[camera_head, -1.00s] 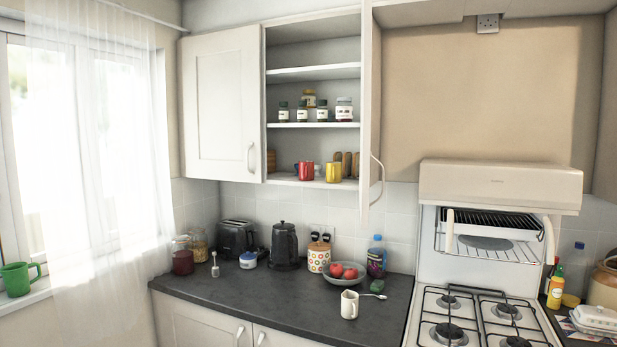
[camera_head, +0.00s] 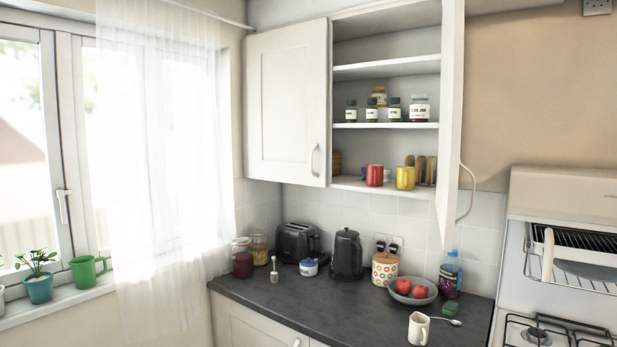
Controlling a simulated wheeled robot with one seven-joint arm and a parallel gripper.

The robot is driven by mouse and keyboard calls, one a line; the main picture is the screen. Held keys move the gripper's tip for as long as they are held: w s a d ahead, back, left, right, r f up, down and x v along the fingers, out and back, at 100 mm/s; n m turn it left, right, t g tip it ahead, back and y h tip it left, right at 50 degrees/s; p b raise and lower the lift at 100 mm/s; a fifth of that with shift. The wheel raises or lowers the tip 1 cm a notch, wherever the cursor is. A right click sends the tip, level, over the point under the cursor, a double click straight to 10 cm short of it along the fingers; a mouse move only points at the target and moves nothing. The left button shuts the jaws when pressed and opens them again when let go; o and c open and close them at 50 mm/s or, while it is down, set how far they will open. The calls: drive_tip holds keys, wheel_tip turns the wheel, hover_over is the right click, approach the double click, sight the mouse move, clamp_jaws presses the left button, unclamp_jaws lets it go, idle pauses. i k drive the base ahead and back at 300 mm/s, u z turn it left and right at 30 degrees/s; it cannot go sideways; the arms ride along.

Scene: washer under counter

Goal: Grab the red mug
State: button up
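The red mug (camera_head: 374,176) stands upright on the bottom shelf (camera_head: 352,185) of the open wall cupboard. A yellow mug (camera_head: 405,178) stands close to its right on the same shelf. Something small and bluish sits partly hidden behind the red mug. My gripper is not in view.
The open cupboard door (camera_head: 450,120) sticks out to the right of the shelves. Jars (camera_head: 394,110) stand on the middle shelf.

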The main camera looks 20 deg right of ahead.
sight(375, 176)
drive_tip(key=u, duration=0.2)
drive_tip(key=i, duration=0.85)
drive_tip(key=z, duration=0.75)
drive_tip(key=i, duration=0.75)
drive_tip(key=z, duration=0.65)
